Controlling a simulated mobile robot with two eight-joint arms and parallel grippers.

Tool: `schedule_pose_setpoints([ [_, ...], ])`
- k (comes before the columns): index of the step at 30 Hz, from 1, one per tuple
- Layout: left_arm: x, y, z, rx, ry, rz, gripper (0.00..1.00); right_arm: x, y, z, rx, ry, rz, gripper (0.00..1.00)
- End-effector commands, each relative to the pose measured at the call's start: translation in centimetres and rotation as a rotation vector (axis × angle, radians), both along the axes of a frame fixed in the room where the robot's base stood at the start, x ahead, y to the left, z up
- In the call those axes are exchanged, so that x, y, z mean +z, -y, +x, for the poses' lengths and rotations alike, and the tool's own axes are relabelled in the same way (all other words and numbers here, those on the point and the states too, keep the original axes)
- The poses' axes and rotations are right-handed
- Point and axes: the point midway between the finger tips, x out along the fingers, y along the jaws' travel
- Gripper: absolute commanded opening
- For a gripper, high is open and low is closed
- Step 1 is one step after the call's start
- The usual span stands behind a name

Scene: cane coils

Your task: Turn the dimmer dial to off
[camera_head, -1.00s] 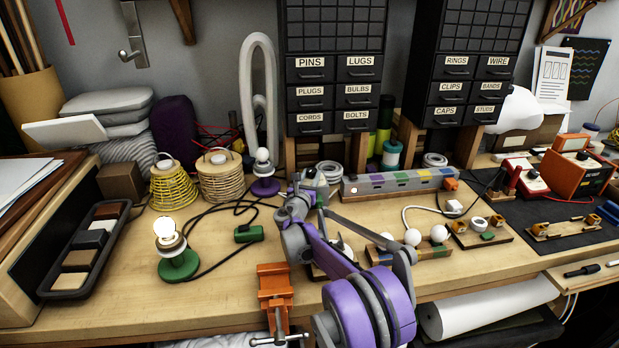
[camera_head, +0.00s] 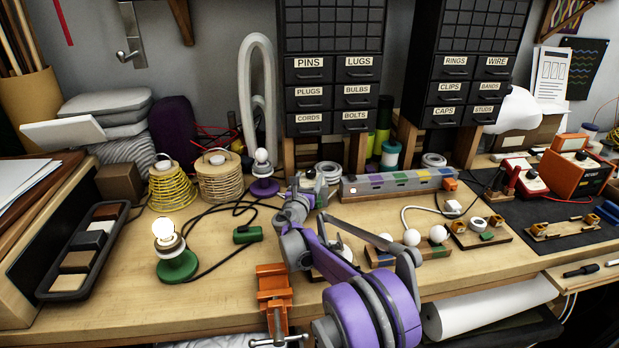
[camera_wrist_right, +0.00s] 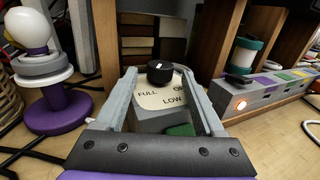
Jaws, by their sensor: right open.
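The dimmer dial (camera_wrist_right: 160,72) is a black round knob with a small white mark, on a pale plate (camera_wrist_right: 158,98) atop a grey box. FULL is printed at its left, LOW in front and to the right, and a partly hidden word starting with O at its right. My right gripper (camera_wrist_right: 160,88) is open, with one finger on each side of the dial; I cannot tell whether they touch it. In the head view my right gripper (camera_head: 302,186) largely hides the dial and its box. A green-based lamp (camera_head: 178,265) has a lit bulb. My left gripper is not in view.
A purple-based lamp (camera_wrist_right: 56,112) stands left of the dial. A grey power strip (camera_head: 392,183) with a glowing switch lies to the right, and a drawer cabinet (camera_head: 333,75) stands behind. An orange clamp (camera_head: 274,290) grips the front edge. Cables cross the bench.

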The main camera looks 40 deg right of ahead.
Motion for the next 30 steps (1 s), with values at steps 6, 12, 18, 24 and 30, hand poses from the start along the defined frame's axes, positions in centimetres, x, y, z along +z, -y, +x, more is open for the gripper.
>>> schedule_pose_setpoints([
  [6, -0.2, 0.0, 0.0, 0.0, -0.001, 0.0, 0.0, 0.0, -3.7, -2.8, 0.003, 0.0, 0.0, 0.71],
  [12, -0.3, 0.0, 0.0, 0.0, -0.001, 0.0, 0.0, 0.0, -6.2, -4.9, 0.002, -0.001, -0.001, 0.71],
  [18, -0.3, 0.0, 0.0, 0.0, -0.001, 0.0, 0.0, 0.0, -7.2, -5.8, 0.001, -0.001, -0.001, 0.71],
  [24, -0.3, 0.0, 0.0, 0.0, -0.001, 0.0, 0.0, 0.0, -7.2, -5.8, 0.0, -0.001, -0.001, 0.71],
  [30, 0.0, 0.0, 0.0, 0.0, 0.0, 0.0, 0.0, 0.2, -7.4, -5.6, -0.002, 0.031, 0.029, 0.71],
])
